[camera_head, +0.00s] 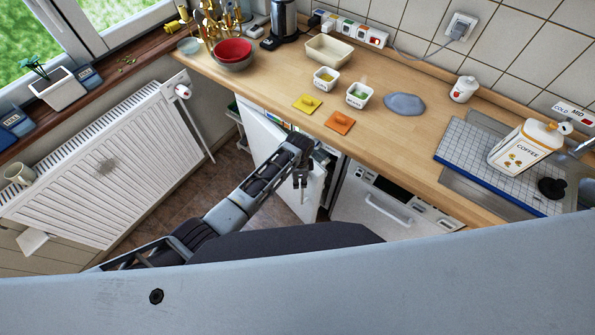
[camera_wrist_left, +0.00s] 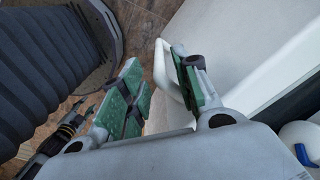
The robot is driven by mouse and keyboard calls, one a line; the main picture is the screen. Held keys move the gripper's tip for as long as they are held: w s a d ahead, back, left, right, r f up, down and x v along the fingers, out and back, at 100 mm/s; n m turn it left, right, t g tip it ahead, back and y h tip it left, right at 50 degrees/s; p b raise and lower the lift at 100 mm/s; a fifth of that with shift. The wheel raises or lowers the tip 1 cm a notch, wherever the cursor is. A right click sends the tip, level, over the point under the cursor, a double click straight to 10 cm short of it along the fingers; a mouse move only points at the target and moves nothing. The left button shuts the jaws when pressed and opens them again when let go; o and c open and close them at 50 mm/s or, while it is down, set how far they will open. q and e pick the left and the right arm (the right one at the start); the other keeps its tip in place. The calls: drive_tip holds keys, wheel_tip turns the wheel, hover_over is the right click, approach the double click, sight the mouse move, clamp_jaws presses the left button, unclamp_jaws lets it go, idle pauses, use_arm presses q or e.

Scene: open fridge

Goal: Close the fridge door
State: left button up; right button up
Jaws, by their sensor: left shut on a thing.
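The white fridge door (camera_head: 262,138) stands open below the worktop in the head view, partly hidden by my left arm. In the left wrist view, the door (camera_wrist_left: 245,50) is a large white panel, with its white loop handle (camera_wrist_left: 162,68) between the green-padded fingers. My left gripper (camera_head: 300,182) is at the door in the head view. It is shut on the handle, and its pads also show in the left wrist view (camera_wrist_left: 160,90).
A white oven or dishwasher front (camera_head: 365,210) stands right of the door. A radiator (camera_head: 105,165) is at the left. Brown floor tiles (camera_head: 165,205) lie between radiator and door.

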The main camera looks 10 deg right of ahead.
use_arm(q)
wheel_tip(320, 180, up, 7)
drive_tip(key=shift+s+a+f, duration=0.2)
drive_tip(key=shift+s+a, duration=0.05)
drive_tip(key=shift+s, duration=0.05)
idle(0.4)
